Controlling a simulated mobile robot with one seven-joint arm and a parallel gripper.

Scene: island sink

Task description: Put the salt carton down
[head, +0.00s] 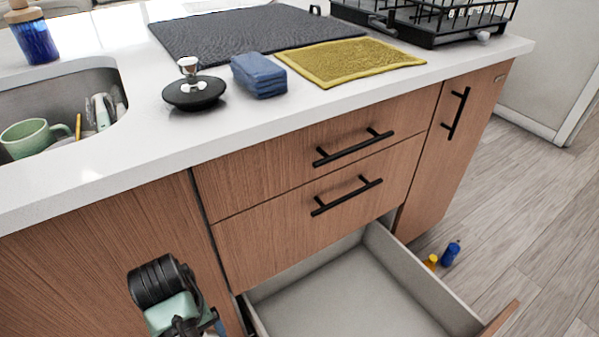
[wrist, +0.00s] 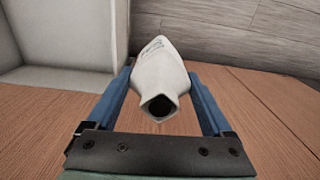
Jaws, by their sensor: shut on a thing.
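The salt carton (wrist: 160,75) is pale, with a dark square opening at its near end, and shows in the wrist view. My gripper (wrist: 159,92) is shut on it, one blue finger on each side. The carton's far end points away from the camera, and whether it touches anything below cannot be told. In the head view my gripper (head: 205,327) is low at the bottom edge, in front of the cabinet and left of the open drawer. The carton cannot be made out in the head view.
The open bottom drawer (head: 340,295) looks empty; a pale grey panel (wrist: 50,95) is left of the carton. The counter (head: 135,135) holds a black-based object (head: 193,94), blue sponges (head: 258,75), a yellow cloth (head: 350,62) and a dish rack (head: 430,25). Small bottles (head: 449,254) are on the floor.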

